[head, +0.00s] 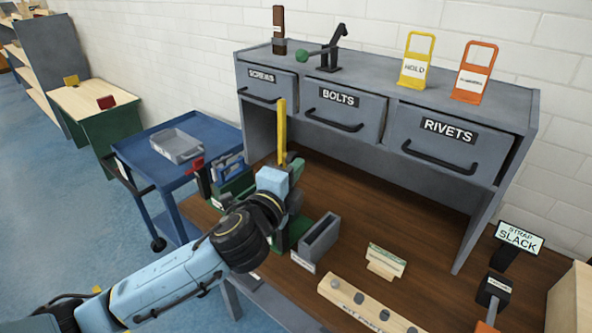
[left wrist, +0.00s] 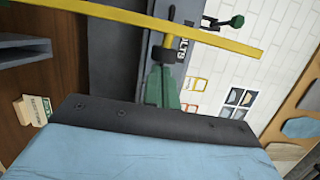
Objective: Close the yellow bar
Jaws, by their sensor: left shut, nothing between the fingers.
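The yellow bar (head: 282,130) stands upright in the head view, just beyond my left wrist, with its lower end hidden. In the left wrist view the yellow bar (left wrist: 215,36) crosses the top of the picture, with a short yellow stub on its near side. My left gripper (left wrist: 163,58) is shut and empty, its dark tips over the end of that stub in the picture. I cannot tell whether they touch. My right gripper is not in view.
A grey open holder (head: 319,240) and a small sign block (head: 385,262) are right of my left wrist. A blue cart (head: 215,135) stands at left.

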